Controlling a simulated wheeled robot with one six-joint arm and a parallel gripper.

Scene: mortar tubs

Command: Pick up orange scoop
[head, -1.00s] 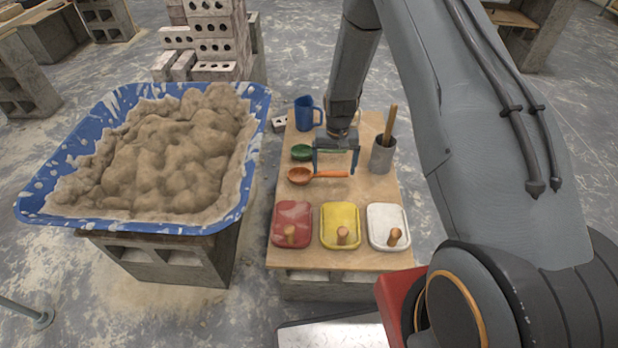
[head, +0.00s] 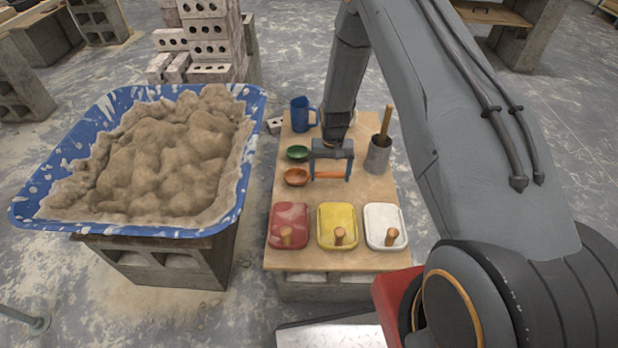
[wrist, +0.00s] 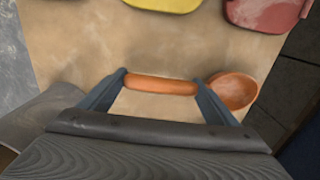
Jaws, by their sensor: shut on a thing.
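The orange scoop (head: 296,177) is in the head view, its round bowl at the left of my gripper (head: 330,178) and its handle running between the fingers. In the wrist view the scoop's handle (wrist: 160,85) spans between the two fingers of my gripper (wrist: 160,88), and its bowl (wrist: 233,90) shows beyond the right finger. My gripper is shut on the handle, low over the wooden board. Whether the scoop touches the board is hard to tell.
A green scoop (head: 297,153) lies just behind the orange one. A grey cup (head: 378,156) with a wooden stick stands to the right, and a blue jug (head: 302,114) behind. Red (head: 289,222), yellow (head: 338,224) and white (head: 385,224) wooden-handled pieces line the front. A blue mortar tub (head: 40,190) stands left.

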